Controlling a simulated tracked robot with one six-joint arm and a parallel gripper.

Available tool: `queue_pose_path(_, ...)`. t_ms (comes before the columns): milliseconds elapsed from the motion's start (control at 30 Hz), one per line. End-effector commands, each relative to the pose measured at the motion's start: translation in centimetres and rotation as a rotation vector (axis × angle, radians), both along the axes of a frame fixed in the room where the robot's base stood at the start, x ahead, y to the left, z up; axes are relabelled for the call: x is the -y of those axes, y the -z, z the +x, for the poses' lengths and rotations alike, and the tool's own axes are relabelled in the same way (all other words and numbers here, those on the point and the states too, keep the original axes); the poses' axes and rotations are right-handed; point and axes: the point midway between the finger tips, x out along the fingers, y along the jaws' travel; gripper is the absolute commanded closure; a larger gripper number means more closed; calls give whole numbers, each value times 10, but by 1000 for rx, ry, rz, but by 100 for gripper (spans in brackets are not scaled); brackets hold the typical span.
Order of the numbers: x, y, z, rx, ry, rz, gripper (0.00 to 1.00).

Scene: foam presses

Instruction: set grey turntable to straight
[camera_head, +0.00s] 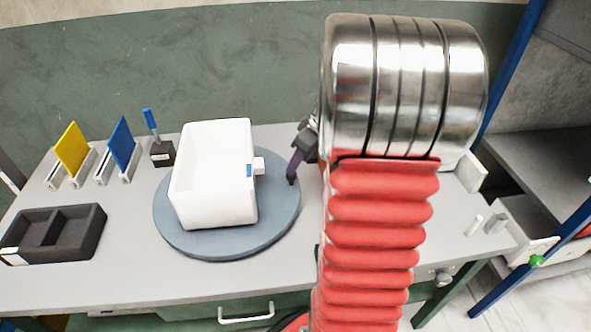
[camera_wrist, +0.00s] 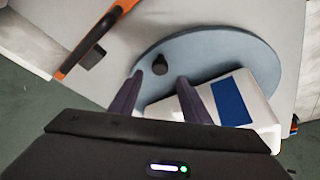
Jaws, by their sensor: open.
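The grey turntable (camera_head: 190,245) is a round blue-grey disc on the table, left of my arm; it also shows in the wrist view (camera_wrist: 225,45). A white open box (camera_head: 212,207) sits on it, turned slightly, with a blue patch and a small white block on its right side. In the wrist view the box (camera_wrist: 262,122) shows its blue patch. A short black peg (camera_wrist: 160,68) stands on the turntable near its rim. My gripper (camera_wrist: 160,77) is open, its two dark purple fingers on either side of the peg in that view. In the head view my gripper (camera_head: 294,165) is at the disc's right edge; contact cannot be told.
A black two-compartment tray (camera_head: 75,232) lies at the left. Yellow (camera_head: 72,149) and blue (camera_head: 122,143) panels stand in white holders behind it, beside a dark block with a blue handle (camera_head: 152,125). My arm hides the table's middle right. Blue-framed shelving stands at right.

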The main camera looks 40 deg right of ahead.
Motion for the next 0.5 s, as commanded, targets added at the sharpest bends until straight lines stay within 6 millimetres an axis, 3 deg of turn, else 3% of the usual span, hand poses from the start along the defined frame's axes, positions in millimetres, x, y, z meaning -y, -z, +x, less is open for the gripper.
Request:
queue_pose_path(300,-4,44,17,-1,1,2,57)
queue_pose_path(500,-4,57,22,-1,2,1,57)
